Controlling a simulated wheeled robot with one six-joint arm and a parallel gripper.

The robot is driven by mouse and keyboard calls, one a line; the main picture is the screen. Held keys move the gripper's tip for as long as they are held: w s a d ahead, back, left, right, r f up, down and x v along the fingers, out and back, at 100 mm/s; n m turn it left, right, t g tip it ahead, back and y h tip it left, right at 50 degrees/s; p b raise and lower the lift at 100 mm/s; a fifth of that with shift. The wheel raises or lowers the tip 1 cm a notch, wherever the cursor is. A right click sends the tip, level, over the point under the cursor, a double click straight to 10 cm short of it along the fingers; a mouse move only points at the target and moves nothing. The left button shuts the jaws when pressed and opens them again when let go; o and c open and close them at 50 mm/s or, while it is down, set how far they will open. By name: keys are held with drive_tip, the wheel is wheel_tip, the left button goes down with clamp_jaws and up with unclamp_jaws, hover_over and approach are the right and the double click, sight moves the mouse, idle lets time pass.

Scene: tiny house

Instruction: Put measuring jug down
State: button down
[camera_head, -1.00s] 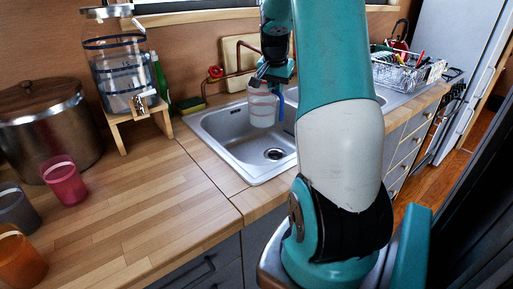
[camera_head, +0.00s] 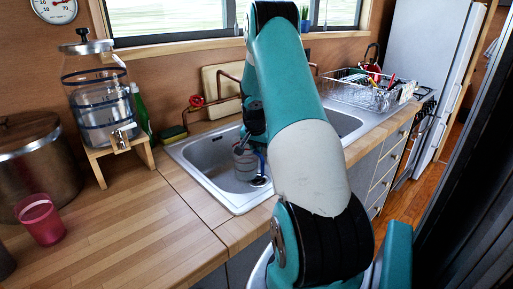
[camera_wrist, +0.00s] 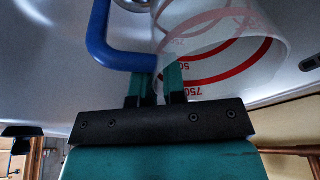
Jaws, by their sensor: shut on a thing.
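The measuring jug (camera_head: 244,163) is clear with red markings and a blue handle. In the head view it is down inside the sink basin (camera_head: 207,160), and my arm partly covers it. In the wrist view the jug (camera_wrist: 225,55) shows its red scale and its blue handle (camera_wrist: 98,35). My gripper (camera_wrist: 157,82) is shut on the handle, with its teal fingers at the lower part of it. Whether the jug's base touches the basin floor cannot be told.
A glass dispenser (camera_head: 100,105) stands on a wooden stand left of the sink. A pink cup (camera_head: 40,219) and a big pot (camera_head: 35,165) are on the left counter. A dish rack (camera_head: 365,90) is at the right. The wooden counter (camera_head: 140,225) in front is clear.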

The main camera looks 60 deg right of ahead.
drive_tip(key=shift+f, duration=0.2)
drive_tip(key=c, duration=1.2)
unclamp_jaws()
drive_tip(key=shift+a, duration=0.1)
drive_tip(key=v, duration=1.2)
drive_tip(key=shift+b, duration=0.35)
